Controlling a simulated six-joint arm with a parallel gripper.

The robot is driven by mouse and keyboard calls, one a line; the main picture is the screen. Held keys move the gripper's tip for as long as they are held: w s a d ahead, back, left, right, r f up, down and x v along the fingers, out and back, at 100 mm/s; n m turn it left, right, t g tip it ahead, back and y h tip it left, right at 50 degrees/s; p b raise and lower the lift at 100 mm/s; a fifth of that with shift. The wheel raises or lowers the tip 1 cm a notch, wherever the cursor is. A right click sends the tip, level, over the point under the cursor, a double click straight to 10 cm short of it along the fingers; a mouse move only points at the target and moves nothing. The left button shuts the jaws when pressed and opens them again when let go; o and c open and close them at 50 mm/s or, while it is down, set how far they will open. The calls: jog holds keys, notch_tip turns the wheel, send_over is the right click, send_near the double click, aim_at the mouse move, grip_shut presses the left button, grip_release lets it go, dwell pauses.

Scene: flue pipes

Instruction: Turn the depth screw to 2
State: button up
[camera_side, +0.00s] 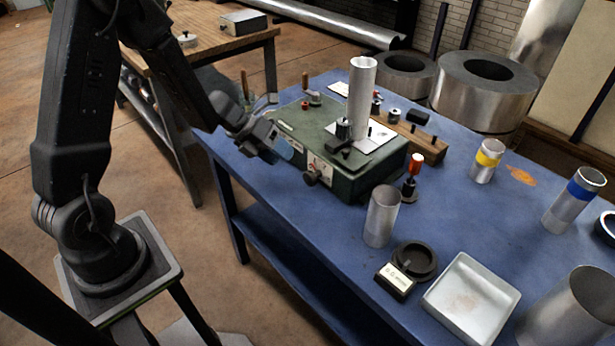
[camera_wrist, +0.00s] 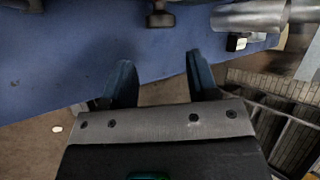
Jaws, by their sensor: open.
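The green machine (camera_side: 335,140) stands on the blue table. A dark round knob (camera_side: 312,178), which looks like the depth screw, sticks out of its front face beside a pale marked plate (camera_side: 319,166). The marks are too small to read. My gripper (camera_side: 284,150) is close to the machine's front left side, left of and above the knob, and holds nothing. In the wrist view, my gripper (camera_wrist: 159,66) has its two blue fingers spread with a clear gap. A dark knob (camera_wrist: 160,17) shows beyond them at the top; I cannot tell its setting.
A tall pipe (camera_side: 361,95) stands upright on the machine. A short pipe (camera_side: 381,216), a red-topped tool (camera_side: 413,175), a black ring holder (camera_side: 413,260) and a white tray (camera_side: 471,298) are to the right. The floor in front of the table is clear.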

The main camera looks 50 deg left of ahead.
aim_at(307, 175)
jog(key=x, duration=1)
jog(key=shift+d, duration=0.1)
jog(key=c, duration=0.6)
jog(key=shift+d+r+m+y, duration=0.15)
jog(key=shift+m+y, duration=0.25)
jog(key=shift+y, duration=0.7)
jog(key=shift+c, duration=0.2)
jog(key=shift+y, duration=0.9)
jog(key=shift+m, duration=0.3)
jog(key=o, duration=0.6)
